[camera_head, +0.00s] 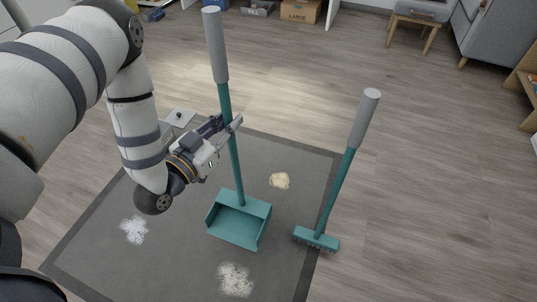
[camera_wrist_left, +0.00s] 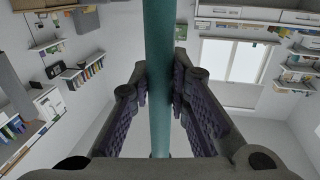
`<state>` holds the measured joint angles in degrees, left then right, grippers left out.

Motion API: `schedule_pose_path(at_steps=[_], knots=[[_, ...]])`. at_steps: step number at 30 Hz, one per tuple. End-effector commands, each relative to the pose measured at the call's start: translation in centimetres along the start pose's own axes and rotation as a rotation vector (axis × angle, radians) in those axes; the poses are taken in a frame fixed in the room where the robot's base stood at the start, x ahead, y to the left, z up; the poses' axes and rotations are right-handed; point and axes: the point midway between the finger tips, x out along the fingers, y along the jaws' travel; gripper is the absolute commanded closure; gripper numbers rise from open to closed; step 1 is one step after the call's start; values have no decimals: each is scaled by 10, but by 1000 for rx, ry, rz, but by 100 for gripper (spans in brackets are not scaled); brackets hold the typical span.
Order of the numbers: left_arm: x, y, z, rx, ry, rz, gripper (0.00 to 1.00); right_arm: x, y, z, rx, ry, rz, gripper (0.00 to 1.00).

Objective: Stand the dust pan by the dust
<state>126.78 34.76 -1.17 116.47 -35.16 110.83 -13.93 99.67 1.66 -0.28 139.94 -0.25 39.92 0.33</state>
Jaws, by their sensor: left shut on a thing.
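The teal dust pan (camera_head: 238,222) with its long grey-topped handle is upright over the dark mat, its pan among the dust piles. I cannot tell whether its pan touches the mat. My left gripper (camera_head: 232,124) is shut on the teal handle, which also shows between the fingers in the left wrist view (camera_wrist_left: 160,90). A beige dust pile (camera_head: 279,181) lies right of the pan. White dust piles lie in front of it (camera_head: 235,279) and to its left (camera_head: 134,230). My right gripper is not in view.
A teal broom (camera_head: 317,238) with a grey grip stands slightly tilted at the right edge of the grey mat (camera_head: 180,262). A small white object (camera_head: 180,117) is behind my left arm. Boxes (camera_head: 301,11) and a chair (camera_head: 420,14) are at the back. Wooden floor on the right is clear.

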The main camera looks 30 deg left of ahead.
Motion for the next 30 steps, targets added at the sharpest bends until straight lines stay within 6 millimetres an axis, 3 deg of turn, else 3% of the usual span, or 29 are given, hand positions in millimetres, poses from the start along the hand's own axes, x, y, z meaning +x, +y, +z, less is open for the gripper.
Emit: schedule_pose_path(at_steps=[5,14,21,27,30], knots=[[6,-1,2,1,3,-3,100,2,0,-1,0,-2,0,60],[48,-5,23,1,4,-2,100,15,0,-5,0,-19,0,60],[94,-10,46,2,2,-2,100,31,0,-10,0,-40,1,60],[120,-13,82,2,-1,-3,100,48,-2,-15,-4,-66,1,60],[128,-14,90,0,0,-2,100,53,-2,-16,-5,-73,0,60]])
